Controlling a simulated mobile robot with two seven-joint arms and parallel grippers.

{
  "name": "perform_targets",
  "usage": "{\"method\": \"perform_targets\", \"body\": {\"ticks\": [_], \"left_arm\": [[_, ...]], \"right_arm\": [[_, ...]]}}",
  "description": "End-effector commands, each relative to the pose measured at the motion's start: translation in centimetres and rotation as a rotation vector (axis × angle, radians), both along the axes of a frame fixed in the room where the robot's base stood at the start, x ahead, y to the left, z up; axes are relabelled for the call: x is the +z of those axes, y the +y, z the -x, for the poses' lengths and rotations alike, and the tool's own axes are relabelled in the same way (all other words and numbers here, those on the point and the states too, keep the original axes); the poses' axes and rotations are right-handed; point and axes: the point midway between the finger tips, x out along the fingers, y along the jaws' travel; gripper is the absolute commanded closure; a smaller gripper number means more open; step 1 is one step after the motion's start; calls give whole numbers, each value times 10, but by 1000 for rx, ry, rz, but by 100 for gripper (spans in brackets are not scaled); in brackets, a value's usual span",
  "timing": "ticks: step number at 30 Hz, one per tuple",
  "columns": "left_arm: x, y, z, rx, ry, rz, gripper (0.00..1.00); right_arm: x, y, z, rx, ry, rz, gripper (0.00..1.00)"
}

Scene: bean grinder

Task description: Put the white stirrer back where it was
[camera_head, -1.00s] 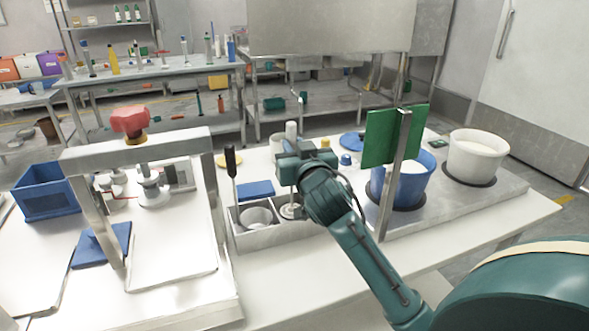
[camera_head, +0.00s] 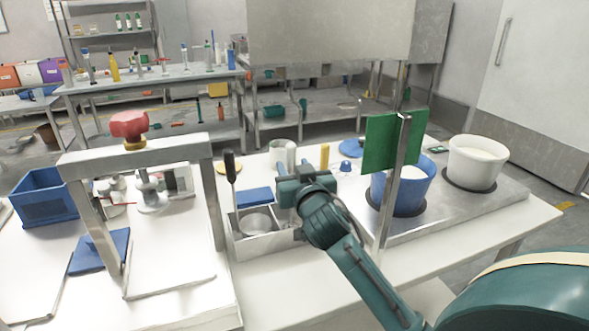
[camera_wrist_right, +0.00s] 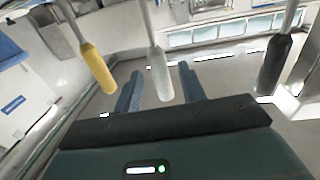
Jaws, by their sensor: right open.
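The white stirrer (camera_wrist_right: 161,75) shows in the right wrist view, its handle end between the two fingers of my right gripper (camera_wrist_right: 158,86). The fingers are open, with a gap on each side of the handle. In the head view my right gripper (camera_head: 288,190) is over the right part of the grey divided tray (camera_head: 268,247), and it hides the white stirrer. The stirrer's lower end and what it rests on cannot be seen. A black-handled stirrer (camera_head: 229,165) stands in the tray's left part; it also shows in the wrist view (camera_wrist_right: 273,66). My left gripper is out of view.
A yellow handle (camera_head: 324,156) stands just right of my gripper. A grey cylinder (camera_head: 283,156) is behind it. A green panel (camera_head: 380,145) on a metal post, a blue bucket (camera_head: 405,190) and a white bucket (camera_head: 475,165) are to the right. A metal frame (camera_head: 135,152) stands left.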

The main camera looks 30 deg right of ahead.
Motion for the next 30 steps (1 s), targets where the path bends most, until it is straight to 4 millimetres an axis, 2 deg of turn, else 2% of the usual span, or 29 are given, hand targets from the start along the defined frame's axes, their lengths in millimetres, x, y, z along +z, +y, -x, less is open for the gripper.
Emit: {"method": "perform_targets", "body": {"ticks": [5,8,21,25,30], "left_arm": [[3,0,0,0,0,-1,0],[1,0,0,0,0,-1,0],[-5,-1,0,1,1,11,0],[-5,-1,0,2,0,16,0],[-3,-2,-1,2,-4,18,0]], "right_arm": [[5,0,0,0,-2,2,60],[2,4,10,2,-1,-1,60],[1,31,94,2,0,-2,60],[2,36,108,1,0,-1,60],[3,37,114,0,-1,0,60]]}}
